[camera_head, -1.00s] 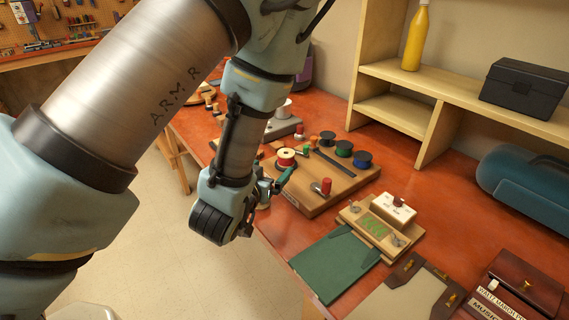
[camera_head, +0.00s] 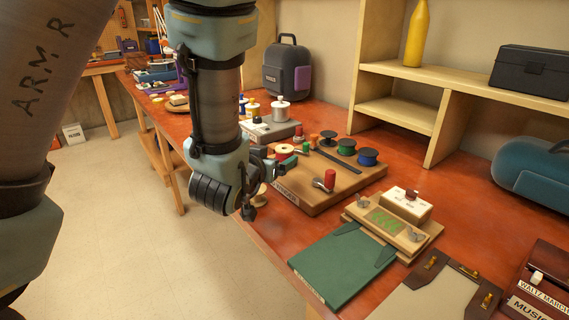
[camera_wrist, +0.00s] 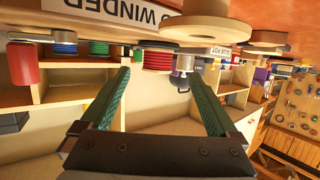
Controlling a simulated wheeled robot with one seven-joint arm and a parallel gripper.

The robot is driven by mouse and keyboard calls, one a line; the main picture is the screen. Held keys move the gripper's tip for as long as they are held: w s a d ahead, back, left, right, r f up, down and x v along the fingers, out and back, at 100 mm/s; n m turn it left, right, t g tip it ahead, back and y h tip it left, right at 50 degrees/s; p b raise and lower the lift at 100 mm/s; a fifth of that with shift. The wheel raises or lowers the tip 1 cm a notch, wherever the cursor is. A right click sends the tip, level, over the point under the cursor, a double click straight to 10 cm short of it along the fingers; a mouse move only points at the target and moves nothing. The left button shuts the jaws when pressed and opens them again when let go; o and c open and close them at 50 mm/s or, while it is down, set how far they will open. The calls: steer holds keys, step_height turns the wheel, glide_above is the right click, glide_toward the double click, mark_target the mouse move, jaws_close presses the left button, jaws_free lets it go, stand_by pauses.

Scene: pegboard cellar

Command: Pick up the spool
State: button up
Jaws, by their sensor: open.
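Several spools are in view; I cannot tell which one is meant. In the head view, a green spool (camera_head: 346,147) and a blue spool (camera_head: 367,157) stand at the back of a wooden winder board (camera_head: 315,197). A pale-flanged spool (camera_head: 285,149) is partly hidden behind my gripper (camera_head: 280,165), which is at the board's left side. In the wrist view, a large pale wooden flange (camera_wrist: 205,35) is close above the right finger. Red thread (camera_wrist: 157,60) shows farther off, between the fingers. My gripper (camera_wrist: 158,76) is open, with nothing held between its green fingers.
A red knob (camera_head: 330,179) stands on the board's front. A device with a white box (camera_head: 403,205) and a green mat (camera_head: 345,262) lie to the right. A grey machine (camera_head: 270,130) and a dark backpack (camera_head: 287,70) are behind. Open floor is left of the table.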

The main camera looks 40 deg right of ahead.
mark_target(281, 152)
steer(key=shift+w+d+r+p, duration=0.1)
steer(key=shift+w+d+p, duration=0.05)
steer(key=shift+d+p, duration=0.3)
steer(key=shift+p+x, duration=0.85)
steer(key=shift+x, duration=1.4)
steer(key=shift+c, duration=0.2)
jaws_close()
steer(key=shift+r, duration=0.1)
